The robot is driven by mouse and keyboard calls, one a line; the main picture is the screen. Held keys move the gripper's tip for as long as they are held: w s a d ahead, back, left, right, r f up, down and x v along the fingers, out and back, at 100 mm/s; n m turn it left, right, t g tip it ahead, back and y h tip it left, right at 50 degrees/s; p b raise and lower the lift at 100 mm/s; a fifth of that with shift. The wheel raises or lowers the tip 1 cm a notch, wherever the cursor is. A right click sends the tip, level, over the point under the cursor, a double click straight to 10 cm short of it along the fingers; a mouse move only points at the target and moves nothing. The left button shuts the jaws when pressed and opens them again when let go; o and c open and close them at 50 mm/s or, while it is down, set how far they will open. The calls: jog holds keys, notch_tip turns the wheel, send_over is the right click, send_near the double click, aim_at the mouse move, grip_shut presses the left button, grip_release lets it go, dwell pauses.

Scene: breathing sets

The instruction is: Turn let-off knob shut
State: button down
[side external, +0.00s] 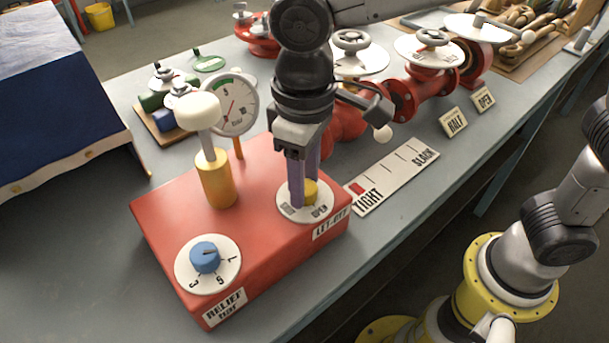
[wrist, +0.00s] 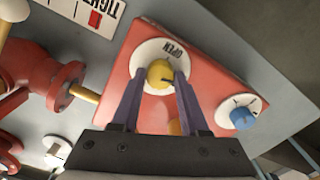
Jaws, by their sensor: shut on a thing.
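The let-off knob is a small yellow knob (side external: 310,190) on a white round dial (side external: 323,213) at the right end of a red box (side external: 150,215). The box's front label reads LET-OFF. My gripper (side external: 300,192) points down at the dial with its purple fingers on the knob. In the wrist view the fingertips (wrist: 160,82) are on either side of the yellow knob (wrist: 160,75), closed on it. A dark pointer mark shows on the knob there, and the word OPEN is on the dial (wrist: 147,53). The rest of the dial's lettering is partly hidden.
A blue RELIEF knob (side external: 205,257), a yellow post with a white top (side external: 215,178) and a pressure gauge (side external: 234,106) stand on or by the box. A TIGHT–SLACK scale card (side external: 400,171) lies to the right. Red valves (side external: 425,88) stand behind.

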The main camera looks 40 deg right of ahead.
jog(key=shift+r+m, duration=0.1)
jog(key=shift+m, duration=1.2)
jog(key=shift+c, duration=2.1)
grip_release()
notch_tip(320, 180, up, 14)
